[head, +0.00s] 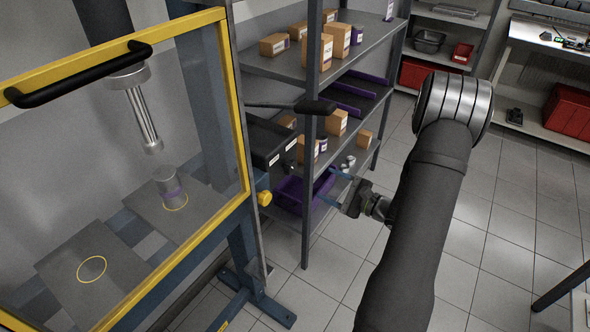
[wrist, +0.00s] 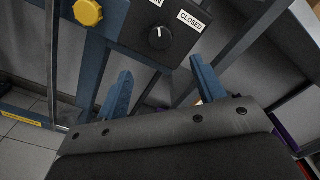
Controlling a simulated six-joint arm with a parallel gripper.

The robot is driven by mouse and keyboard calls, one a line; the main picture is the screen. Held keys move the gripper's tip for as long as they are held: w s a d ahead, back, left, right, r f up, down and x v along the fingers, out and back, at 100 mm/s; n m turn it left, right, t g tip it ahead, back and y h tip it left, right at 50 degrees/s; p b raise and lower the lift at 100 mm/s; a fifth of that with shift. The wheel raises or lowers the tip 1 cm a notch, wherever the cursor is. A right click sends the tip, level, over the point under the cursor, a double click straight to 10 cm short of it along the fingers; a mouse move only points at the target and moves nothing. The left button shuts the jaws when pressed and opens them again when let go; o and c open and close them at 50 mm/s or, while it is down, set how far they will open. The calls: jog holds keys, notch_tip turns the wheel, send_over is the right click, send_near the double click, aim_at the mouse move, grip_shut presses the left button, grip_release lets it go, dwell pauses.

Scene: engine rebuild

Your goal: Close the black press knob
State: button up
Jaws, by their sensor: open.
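The black press knob (wrist: 160,37) sits on the front of a black control box (wrist: 138,22) in the wrist view. Its white mark points up, toward a partly cut-off label (wrist: 157,2) ending in "N". The "CLOSED" label (wrist: 190,21) is to its upper right. In the head view the box (head: 268,138) is fixed beside the press frame; the knob is small there. My gripper (wrist: 160,72) is open and empty, its blue fingers spread below the knob, apart from it. In the head view my gripper (head: 325,184) is right of the box, pointing left.
A yellow button (wrist: 88,12) is left of the box, on the blue post. The press has a yellow-framed guard (head: 232,100) with a black handle (head: 85,73). A black lever (head: 300,106) juts out above the box. A shelf rack (head: 311,120) with cartons stands behind my gripper.

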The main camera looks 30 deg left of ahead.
aim_at(293, 169)
jog(key=a, duration=1.2)
jog(key=shift+a, duration=0.3)
jog(key=shift+c, duration=0.2)
jog(key=c, duration=0.9)
